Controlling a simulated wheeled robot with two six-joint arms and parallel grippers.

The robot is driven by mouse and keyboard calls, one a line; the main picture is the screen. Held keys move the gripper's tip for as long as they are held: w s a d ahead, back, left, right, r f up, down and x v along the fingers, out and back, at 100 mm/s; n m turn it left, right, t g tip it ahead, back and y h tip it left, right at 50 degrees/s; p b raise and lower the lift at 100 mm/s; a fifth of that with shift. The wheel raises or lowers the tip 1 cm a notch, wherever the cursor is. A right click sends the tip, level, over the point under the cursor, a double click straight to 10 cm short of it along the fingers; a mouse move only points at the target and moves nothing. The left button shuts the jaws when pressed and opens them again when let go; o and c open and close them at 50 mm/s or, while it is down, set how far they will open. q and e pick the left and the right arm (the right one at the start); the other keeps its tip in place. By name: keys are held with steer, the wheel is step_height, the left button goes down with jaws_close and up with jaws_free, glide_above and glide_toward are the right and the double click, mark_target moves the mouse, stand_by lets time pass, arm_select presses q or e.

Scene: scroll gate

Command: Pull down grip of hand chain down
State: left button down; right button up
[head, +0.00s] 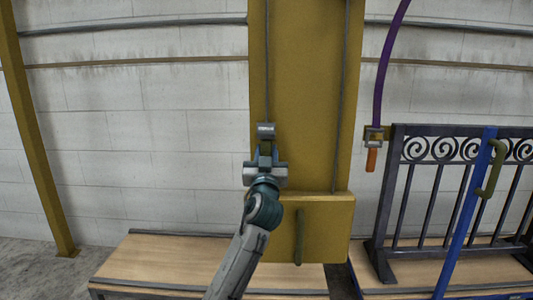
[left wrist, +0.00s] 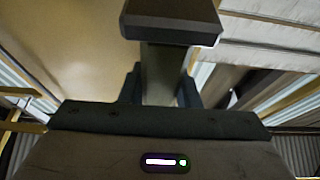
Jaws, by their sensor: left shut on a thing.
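The grey grip (head: 265,129) of the hand chain hangs at the lower end of a thin grey chain or rod (head: 267,60) in front of a tall mustard-yellow panel. My left gripper (head: 265,148) comes up from below and is shut on the grip, whose top stands above the fingers. In the left wrist view the grip is a dark block (left wrist: 171,22) with a narrower stem (left wrist: 163,75) running down between my fingers. My right gripper is not in view.
A yellow box (head: 330,225) with an upright handle is below the panel (head: 305,90). A second thin rod (head: 343,90) runs down the panel. At right are a purple hose (head: 385,60), an orange handle (head: 371,160) and a dark scroll gate (head: 405,180). Low wooden platforms (head: 180,262) lie below.

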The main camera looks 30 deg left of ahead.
arm_select(q)
steer(key=shift+f+b, duration=0.5)
steer(key=shift+f, duration=0.4)
steer(key=shift+f, duration=0.2)
steer(key=c, duration=1.1)
jaws_free()
steer(key=shift+r, duration=0.1)
steer(key=v, duration=1.1)
steer(key=shift+r, duration=0.1)
